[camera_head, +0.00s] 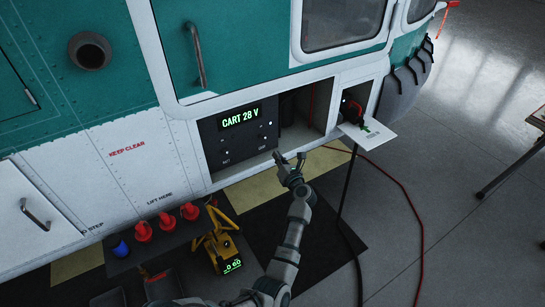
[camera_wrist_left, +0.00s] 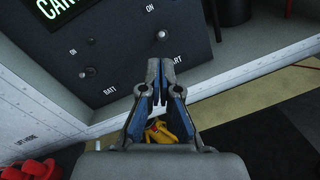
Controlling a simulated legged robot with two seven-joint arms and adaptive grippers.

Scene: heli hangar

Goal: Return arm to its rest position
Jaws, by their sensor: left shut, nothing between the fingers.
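My left gripper (camera_head: 290,162) is in front of the open bay low on the helicopter's side, just right of the control panel (camera_head: 239,134). The panel's green display (camera_head: 240,117) reads "CART 28 V". My left forearm (camera_head: 297,215) reaches up from the bottom of the head view. In the left wrist view the gripper's blue-lined fingers (camera_wrist_left: 160,66) are shut and empty, in front of the panel (camera_wrist_left: 120,40) with its BATT and START switches. I cannot tell whether the fingertips touch anything. My right gripper is not in view.
A yellow device (camera_head: 215,242) with a lit readout stands on the dark mat. An open white hatch door (camera_head: 368,134) juts out on the right, with a black cable and red hose (camera_head: 420,215) nearby.

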